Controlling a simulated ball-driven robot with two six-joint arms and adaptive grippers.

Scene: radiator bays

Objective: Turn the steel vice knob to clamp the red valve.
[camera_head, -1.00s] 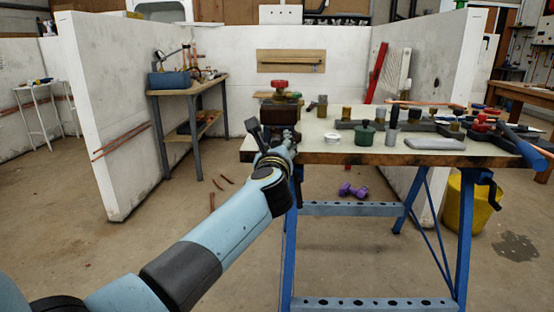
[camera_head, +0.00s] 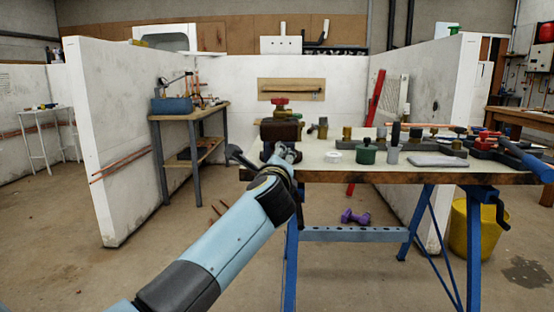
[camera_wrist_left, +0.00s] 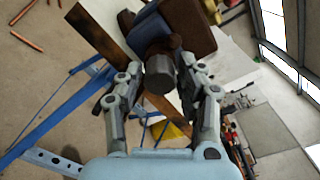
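The red valve (camera_head: 281,101) sits upright on top of the dark brown vice (camera_head: 281,130) at the bench's left end. In the left wrist view the steel vice knob (camera_wrist_left: 160,77) points toward the camera, in front of the vice body (camera_wrist_left: 188,28). My left gripper (camera_head: 262,157) is at the vice's front, below the valve. In the left wrist view its fingers (camera_wrist_left: 160,84) stand open on either side of the knob, with gaps showing; contact cannot be made out. The knob is hidden in the head view. My right gripper is not in view.
The workbench (camera_head: 400,177) holds a white ring (camera_head: 333,157), a green pot (camera_head: 366,153), a grey slab (camera_head: 438,161) and several fittings right of the vice. A yellow bucket (camera_head: 468,232) and purple dumbbell (camera_head: 354,217) are on the floor. Floor left of the bench is mostly clear.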

